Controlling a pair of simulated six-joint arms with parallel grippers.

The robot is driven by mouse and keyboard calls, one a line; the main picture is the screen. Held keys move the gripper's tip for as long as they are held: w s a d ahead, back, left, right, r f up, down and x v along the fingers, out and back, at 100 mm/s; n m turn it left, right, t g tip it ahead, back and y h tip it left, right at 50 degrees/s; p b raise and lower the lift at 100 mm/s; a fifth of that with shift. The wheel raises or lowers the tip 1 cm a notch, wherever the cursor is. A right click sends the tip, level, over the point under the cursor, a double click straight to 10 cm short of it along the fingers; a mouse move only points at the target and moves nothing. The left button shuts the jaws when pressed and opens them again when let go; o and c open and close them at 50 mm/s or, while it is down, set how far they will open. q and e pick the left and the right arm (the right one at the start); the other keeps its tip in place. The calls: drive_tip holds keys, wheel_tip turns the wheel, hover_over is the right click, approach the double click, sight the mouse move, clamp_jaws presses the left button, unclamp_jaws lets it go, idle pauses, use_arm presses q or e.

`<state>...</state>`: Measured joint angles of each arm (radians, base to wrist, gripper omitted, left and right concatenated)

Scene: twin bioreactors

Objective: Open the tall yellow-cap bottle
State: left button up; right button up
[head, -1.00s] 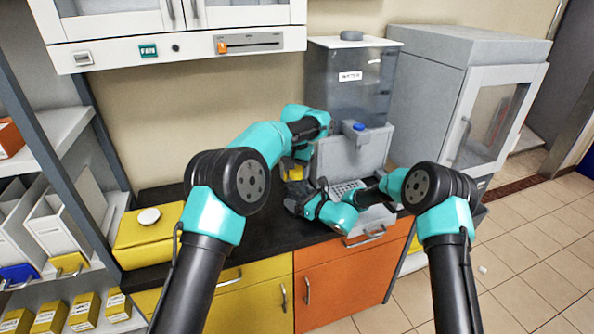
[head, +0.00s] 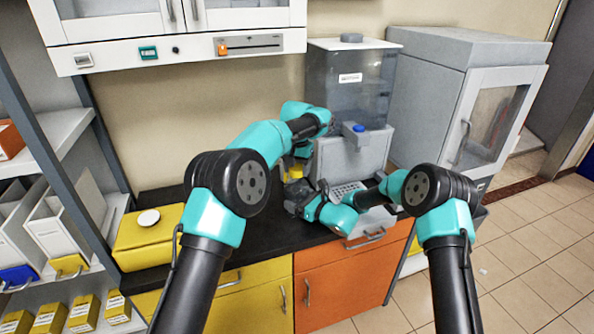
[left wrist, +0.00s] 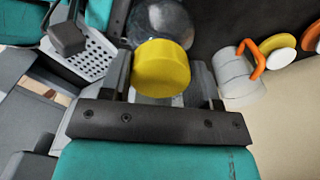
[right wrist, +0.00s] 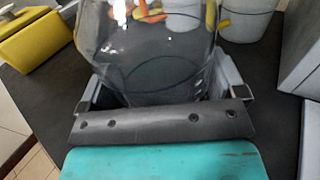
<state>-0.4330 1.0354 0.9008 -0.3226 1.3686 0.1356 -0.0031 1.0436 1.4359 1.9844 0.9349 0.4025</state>
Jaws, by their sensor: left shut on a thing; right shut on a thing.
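The yellow cap (left wrist: 162,68) sits between the fingers of my left gripper (left wrist: 163,82) in the left wrist view, and the fingers are shut on its sides. Just beyond the cap, the clear rounded body of the bottle (left wrist: 165,20) shows. Whether the cap is still seated on the neck cannot be seen. In the right wrist view, the clear bottle (right wrist: 160,65) fills the space between the fingers of my right gripper (right wrist: 162,90), which is shut on its body. In the head view both grippers are close together over the counter, mostly hidden by my arms.
A clear-tank dispenser (head: 348,85) with a blue knob stands behind the grippers. A grey cabinet (head: 460,80) is to its right. A yellow box (head: 150,245) sits at the counter's left. A white container with an orange handle (left wrist: 238,80) is near the left gripper.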

sight(297, 167)
use_arm(q)
drive_tip(key=shift+r, duration=0.5)
drive_tip(key=shift+r, duration=1.9)
use_arm(e)
drive_tip(key=o, duration=1.4)
drive_tip(key=shift+o, duration=0.2)
drive_tip(key=v, duration=1.2)
